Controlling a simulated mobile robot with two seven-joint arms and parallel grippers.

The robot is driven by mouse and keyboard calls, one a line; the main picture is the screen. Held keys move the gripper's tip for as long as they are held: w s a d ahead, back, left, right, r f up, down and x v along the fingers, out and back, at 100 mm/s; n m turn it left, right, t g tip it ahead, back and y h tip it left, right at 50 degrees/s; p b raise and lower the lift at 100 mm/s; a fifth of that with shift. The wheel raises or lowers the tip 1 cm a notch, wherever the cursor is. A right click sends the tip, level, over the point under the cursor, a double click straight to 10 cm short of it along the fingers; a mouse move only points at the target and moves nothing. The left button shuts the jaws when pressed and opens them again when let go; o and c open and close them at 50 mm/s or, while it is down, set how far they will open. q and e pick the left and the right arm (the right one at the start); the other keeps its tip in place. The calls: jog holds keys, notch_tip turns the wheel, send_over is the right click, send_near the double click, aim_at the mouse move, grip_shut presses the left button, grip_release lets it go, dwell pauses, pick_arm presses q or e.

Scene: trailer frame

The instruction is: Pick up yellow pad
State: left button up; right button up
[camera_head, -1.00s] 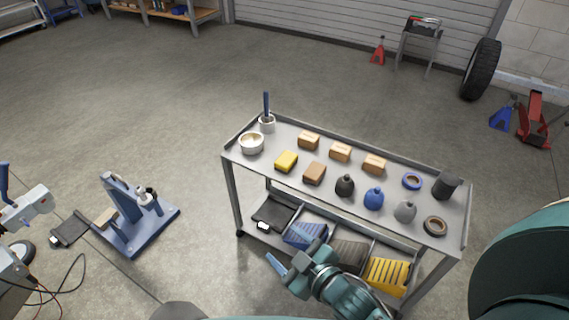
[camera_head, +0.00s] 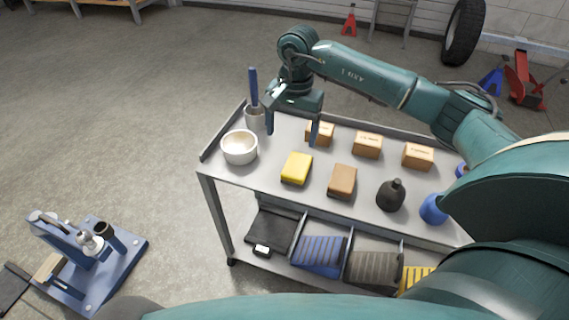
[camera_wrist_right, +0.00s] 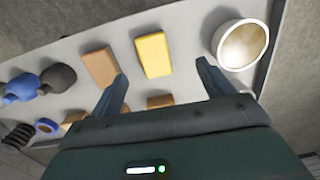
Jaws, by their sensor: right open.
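The yellow pad (camera_head: 297,168) lies flat on the cart's top shelf, between a white bowl (camera_head: 239,147) and a brown pad (camera_head: 342,181). My right gripper (camera_head: 293,127) is open and empty above the shelf, on the far side of the yellow pad, its fingers pointing down. In the right wrist view, the yellow pad (camera_wrist_right: 153,55) shows ahead of and between the two spread fingers, with nothing held. The brown pad (camera_wrist_right: 101,67) is beside the left finger there, and the white bowl (camera_wrist_right: 241,45) is beyond the right one. My left gripper is not in view.
A grey holder with a blue handle (camera_head: 254,88) stands behind the bowl. Small cardboard boxes (camera_head: 367,145) line the back of the shelf. Black (camera_head: 391,195) and blue (camera_head: 433,209) bottles stand to the right. The cart has a raised rim, and bins (camera_head: 319,254) below.

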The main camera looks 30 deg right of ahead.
jog(key=d+f, duration=0.1)
jog(key=d, duration=0.1)
send_over(296, 166)
jog(key=shift+h, duration=0.3)
jog(key=f, duration=0.4)
jog(key=f+b, duration=0.1)
jog(key=shift+w+f, duration=0.3)
jog(key=shift+f, duration=0.1)
jog(key=shift+s+f+b, duration=0.15)
jog(key=shift+f, duration=1.3)
jog(key=shift+s+f+b, duration=0.15)
jog(key=shift+f, duration=1.25)
pick_arm(q)
jog(key=shift+w+d+f+m, duration=0.15)
jog(key=shift+d+f+m, duration=0.05)
jog(key=shift+f, duration=0.3)
jog(key=shift+w+d+f+m, duration=0.15)
jog(key=shift+f+m, duration=0.05)
jog(key=shift+f, duration=0.25)
pick_arm(e)
jog(key=shift+c, duration=0.3)
jog(key=c, duration=1)
